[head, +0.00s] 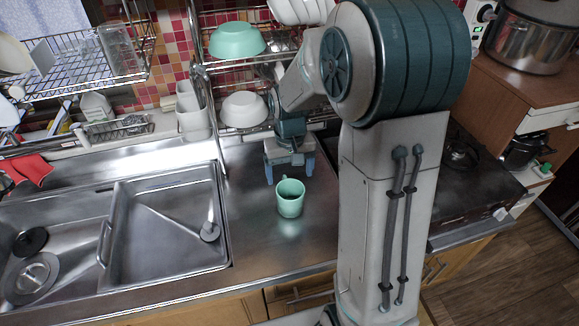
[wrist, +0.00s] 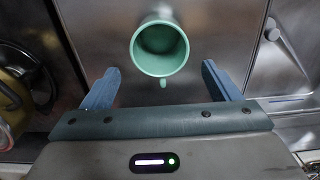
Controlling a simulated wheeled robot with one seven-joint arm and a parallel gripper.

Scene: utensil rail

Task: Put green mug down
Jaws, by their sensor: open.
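The green mug (head: 290,198) stands upright on the steel counter, right of the sink. In the wrist view the mug (wrist: 160,48) shows from above, with its mouth open and its small handle pointing toward my gripper. My gripper (head: 289,170) is just behind the mug in the head view. In the wrist view its two blue fingers (wrist: 158,82) are spread wide, with the mug ahead of and between their tips. The fingers do not touch the mug.
The steel sink (head: 165,225) lies to the left. A wire rack with a green bowl (head: 237,40) and a white bowl (head: 243,109) stands behind. A stove (head: 470,185) is at the right. Bare counter (head: 262,255) lies in front of the mug.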

